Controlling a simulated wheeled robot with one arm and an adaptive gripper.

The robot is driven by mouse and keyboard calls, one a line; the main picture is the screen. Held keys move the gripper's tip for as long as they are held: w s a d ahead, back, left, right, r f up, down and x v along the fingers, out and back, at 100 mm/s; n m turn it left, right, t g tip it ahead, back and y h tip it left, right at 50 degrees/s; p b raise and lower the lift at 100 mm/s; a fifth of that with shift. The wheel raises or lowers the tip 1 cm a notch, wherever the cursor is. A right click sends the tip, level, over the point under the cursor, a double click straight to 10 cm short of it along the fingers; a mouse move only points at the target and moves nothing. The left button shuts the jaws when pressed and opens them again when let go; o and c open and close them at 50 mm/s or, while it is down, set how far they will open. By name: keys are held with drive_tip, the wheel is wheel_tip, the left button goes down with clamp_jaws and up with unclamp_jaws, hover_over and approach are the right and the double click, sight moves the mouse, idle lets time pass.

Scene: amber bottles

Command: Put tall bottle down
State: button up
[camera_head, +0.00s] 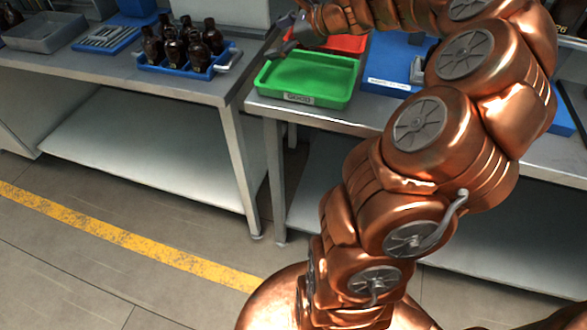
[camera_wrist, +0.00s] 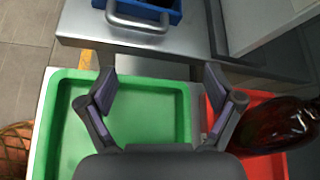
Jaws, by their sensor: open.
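A dark amber bottle (camera_wrist: 272,126) shows at the right edge of the wrist view, over the red tray (camera_wrist: 248,99). Part of it is cut off, and I cannot tell whether it stands or lies. In the head view I cannot make it out; my arm covers part of the red tray (camera_head: 352,43). My gripper (camera_wrist: 160,88) is open with nothing between its fingers. It is above the green tray (camera_wrist: 152,112), left of the bottle and apart from it. In the head view my gripper (camera_head: 281,47) is over the back left of the green tray (camera_head: 305,98).
A blue crate (camera_head: 176,68) with several amber bottles (camera_head: 185,45) stands on the left table; its grey handle (camera_wrist: 136,23) shows in the wrist view. A blue mat (camera_head: 388,72) lies right of the green tray, which looks empty. A gap separates the two tables.

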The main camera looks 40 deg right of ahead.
drive_tip(key=s+a+f+n+g, duration=0.25)
drive_tip(key=s+a+n, duration=0.25)
drive_tip(key=a, duration=0.3)
drive_tip(key=s+a+f+n+g, duration=0.1)
drive_tip(key=s+a+n+g, duration=0.3)
drive_tip(key=a, duration=0.5)
drive_tip(key=s+a+f+n+g, duration=0.2)
drive_tip(key=s+a+n, duration=0.35)
drive_tip(key=a, duration=0.25)
drive_tip(key=s+f+n+g+h, duration=0.2)
drive_tip(key=s+n, duration=0.4)
drive_tip(key=s, duration=0.5)
drive_tip(key=s+d+f+n+g+h, duration=0.1)
drive_tip(key=s+f+n, duration=0.3)
drive_tip(key=s, duration=0.6)
drive_tip(key=shift+s+d+f+n+g+h, duration=0.25)
drive_tip(key=shift+s+f+n+g+h, duration=0.1)
drive_tip(key=shift+n+g+h, duration=0.55)
drive_tip(key=s+p+v, duration=0.2)
drive_tip(key=p+v, duration=1)
drive_tip(key=shift+r+t, duration=0.35)
drive_tip(key=shift+r, duration=0.2)
